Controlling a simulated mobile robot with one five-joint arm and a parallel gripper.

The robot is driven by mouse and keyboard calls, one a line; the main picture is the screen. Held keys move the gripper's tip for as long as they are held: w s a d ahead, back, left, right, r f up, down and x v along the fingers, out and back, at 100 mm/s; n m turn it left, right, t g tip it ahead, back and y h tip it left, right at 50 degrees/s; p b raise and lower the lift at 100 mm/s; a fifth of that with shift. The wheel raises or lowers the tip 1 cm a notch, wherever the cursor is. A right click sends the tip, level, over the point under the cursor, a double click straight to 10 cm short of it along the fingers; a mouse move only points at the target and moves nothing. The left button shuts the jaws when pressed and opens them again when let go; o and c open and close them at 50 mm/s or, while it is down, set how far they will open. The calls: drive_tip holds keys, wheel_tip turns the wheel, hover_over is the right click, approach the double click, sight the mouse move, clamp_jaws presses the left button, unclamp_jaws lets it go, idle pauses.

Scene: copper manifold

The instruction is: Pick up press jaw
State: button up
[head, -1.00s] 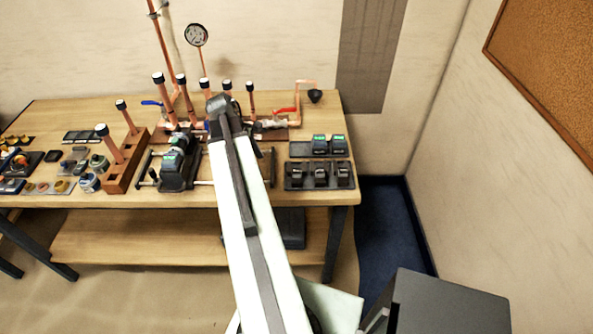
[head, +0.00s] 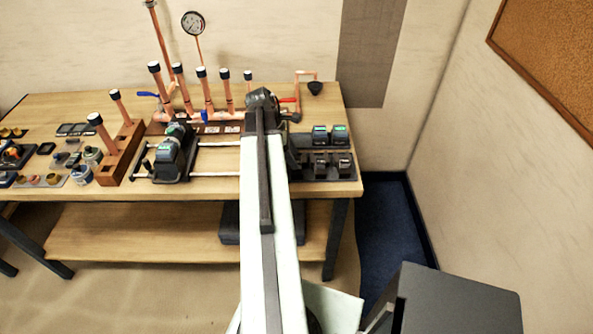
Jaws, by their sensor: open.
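Small dark blocks that look like press jaws (head: 320,165) sit in a dark tray (head: 348,178) at the right end of the workbench. Two show clearly; the left part of the tray is partly hidden by my arm. I cannot tell for certain which block is the press jaw. My arm reaches forward over the bench, and its dark far end shows just left of the tray and farther back. My gripper's fingers are hidden behind the arm.
A black press-like tool (head: 174,154) rests on rails in the middle of the bench. Copper pipes with a gauge (head: 193,23) rise behind. Fittings and cans crowd the left. A wall stands at the right.

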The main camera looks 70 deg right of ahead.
drive_tip(key=shift+b+x, duration=0.3)
drive_tip(key=shift+x, duration=0.65)
drive_tip(key=shift+w+a+r, duration=0.1)
drive_tip(key=shift+r, duration=0.05)
clamp_jaws()
drive_tip(key=shift+r+p, duration=0.15)
drive_tip(key=shift+p, duration=0.2)
